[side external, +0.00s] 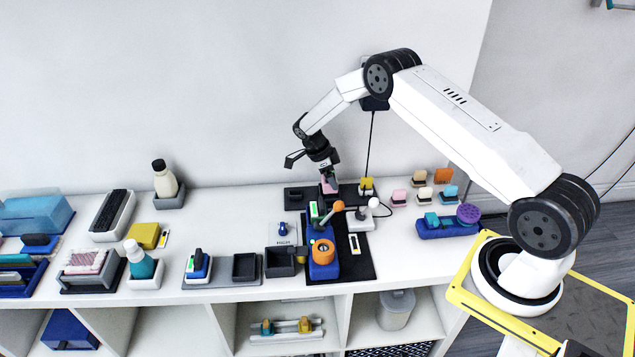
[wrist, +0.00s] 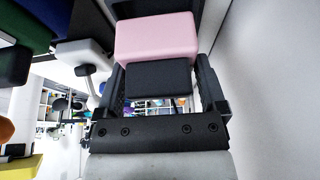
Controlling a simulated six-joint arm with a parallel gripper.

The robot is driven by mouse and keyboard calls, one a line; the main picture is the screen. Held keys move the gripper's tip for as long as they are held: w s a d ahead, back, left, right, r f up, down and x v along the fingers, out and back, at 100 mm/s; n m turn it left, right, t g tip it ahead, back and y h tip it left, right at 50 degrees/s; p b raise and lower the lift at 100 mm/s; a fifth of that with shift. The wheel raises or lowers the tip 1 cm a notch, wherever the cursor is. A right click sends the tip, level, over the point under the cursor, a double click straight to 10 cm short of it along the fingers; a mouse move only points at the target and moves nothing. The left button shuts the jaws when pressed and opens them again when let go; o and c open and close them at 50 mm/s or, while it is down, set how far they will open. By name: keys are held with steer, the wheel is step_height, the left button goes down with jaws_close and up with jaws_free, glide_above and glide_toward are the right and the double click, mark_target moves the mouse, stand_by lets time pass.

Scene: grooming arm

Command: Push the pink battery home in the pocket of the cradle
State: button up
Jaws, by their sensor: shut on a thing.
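The pink battery (side external: 329,185) is held between the fingers of my gripper (side external: 327,174), over the black base at the back of the work area. In the wrist view the pink battery (wrist: 157,37) shows as a pink block with a black block on its near side, between the two fingers of my gripper (wrist: 161,72). A dark part lies against its far side. The dark cradle (side external: 300,197) appears to be the low black piece beneath and beside the gripper. Its pocket is hidden, and I cannot tell how deep the battery sits.
A blue stand (side external: 322,268) with an orange ring stands in front of the gripper. A yellow block (side external: 366,184) and a thin cable are close on the right. Small coloured blocks stand farther right.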

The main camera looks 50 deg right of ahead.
steer(key=shift+f, duration=1.45)
steer(key=o, duration=1.1)
steer(key=shift+c, duration=0.2)
steer(key=shift+r, duration=0.1)
steer(key=v, duration=0.7)
steer(key=shift+r, duration=0.3)
steer(key=shift+w+a, duration=0.15)
steer(key=shift+r, duration=0.1)
